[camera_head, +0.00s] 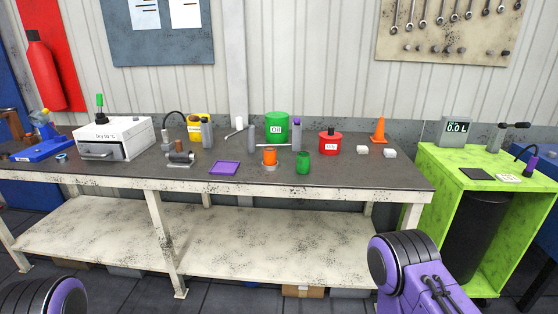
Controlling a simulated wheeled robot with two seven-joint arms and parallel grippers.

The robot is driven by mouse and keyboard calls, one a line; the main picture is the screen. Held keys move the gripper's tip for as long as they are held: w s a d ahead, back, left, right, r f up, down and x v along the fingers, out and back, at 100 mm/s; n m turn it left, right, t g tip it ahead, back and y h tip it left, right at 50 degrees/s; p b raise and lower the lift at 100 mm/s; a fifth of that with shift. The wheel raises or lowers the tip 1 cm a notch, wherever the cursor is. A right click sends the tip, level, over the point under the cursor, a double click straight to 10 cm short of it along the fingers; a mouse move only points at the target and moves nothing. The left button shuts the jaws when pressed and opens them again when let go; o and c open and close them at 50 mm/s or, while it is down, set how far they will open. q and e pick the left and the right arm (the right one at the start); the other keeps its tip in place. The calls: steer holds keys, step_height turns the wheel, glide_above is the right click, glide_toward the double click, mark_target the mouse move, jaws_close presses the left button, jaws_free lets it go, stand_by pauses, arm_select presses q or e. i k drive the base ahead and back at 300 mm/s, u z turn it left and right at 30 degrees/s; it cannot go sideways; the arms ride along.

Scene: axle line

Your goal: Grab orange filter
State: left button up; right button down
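The orange filter (269,156) is a small orange cylinder upright on the workbench (335,176), right of the bench's middle. A pale base or ring shows at its foot. A green cylinder (303,162) stands close to its right, with a small gap. Only rounded purple and black parts of my arms show, at the bottom left and bottom right corners, well in front of the bench. Neither gripper's fingers can be seen. Nothing is touching the filter.
A purple tray (225,168) lies left of the filter. A grey post (251,138) stands just behind it, with a green oil can (276,127) farther back. A red can (330,142) and an orange cone (379,130) stand to the right. The bench's front edge is mostly clear.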

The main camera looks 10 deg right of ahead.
mark_target(270, 151)
steer(key=z, duration=0.55)
steer(key=i, duration=0.85)
steer(key=z, duration=0.45)
